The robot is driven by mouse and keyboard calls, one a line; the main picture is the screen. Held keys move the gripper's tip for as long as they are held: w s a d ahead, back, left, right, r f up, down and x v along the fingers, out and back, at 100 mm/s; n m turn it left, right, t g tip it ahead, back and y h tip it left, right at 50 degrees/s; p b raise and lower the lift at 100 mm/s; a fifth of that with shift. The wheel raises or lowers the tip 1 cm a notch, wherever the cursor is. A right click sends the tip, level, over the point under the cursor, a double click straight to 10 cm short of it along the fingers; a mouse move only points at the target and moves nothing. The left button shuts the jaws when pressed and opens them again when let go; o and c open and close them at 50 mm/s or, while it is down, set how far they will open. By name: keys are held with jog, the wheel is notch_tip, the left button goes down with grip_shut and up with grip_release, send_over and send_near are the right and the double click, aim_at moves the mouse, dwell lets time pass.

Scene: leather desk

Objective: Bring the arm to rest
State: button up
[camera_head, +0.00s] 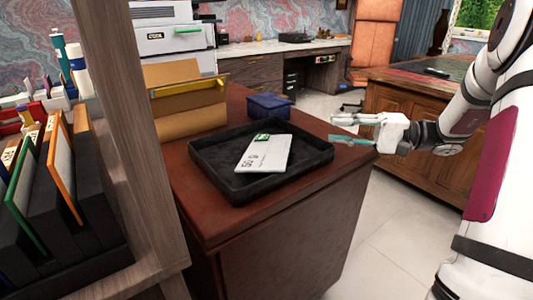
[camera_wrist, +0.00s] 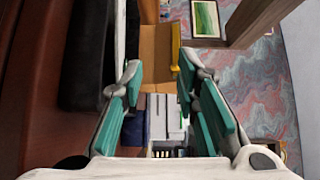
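My gripper (camera_head: 344,129) is at the right end of the arm's reach, above the right edge of the brown desk (camera_head: 215,222). Its two teal-padded fingers are spread apart with nothing between them. In the wrist view the open gripper (camera_wrist: 158,85) shows both fingers apart, with the background visible between them. My white arm comes in from the right of the head view.
A black tray (camera_head: 205,178) on the desk holds a white card or envelope (camera_head: 263,158) with a small green item on it. A blue box (camera_head: 268,106) and a tan file holder (camera_head: 190,110) stand behind. A shelf post (camera_head: 137,130) stands left. Open floor (camera_head: 385,240) lies right.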

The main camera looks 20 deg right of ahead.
jog(key=shift+s, duration=0.1)
dwell(0.3)
jog(key=s+a+r+n+g+h, duration=0.1)
jog(key=s+a+n+g+h, duration=0.15)
jog(key=s+a+g, duration=0.55)
jog(key=s+a+r+n+g+h, duration=0.1)
jog(key=s+a+h, duration=0.2)
jog(key=s+a, duration=0.55)
jog(key=s+f+n+h, duration=0.1)
jog(key=s+f+h, duration=0.2)
jog(key=s+h, duration=0.35)
jog(key=s+f+n+h, duration=0.1)
jog(key=s+f+h, duration=0.25)
jog(key=s, duration=0.65)
notch_tip(320, 180, up, 31)
jog(key=t+p, duration=0.5)
jog(key=p, duration=2.3)
jog(key=shift+d+p, duration=0.35)
jog(key=shift+r+h, duration=0.1)
jog(key=shift+h, duration=0.15)
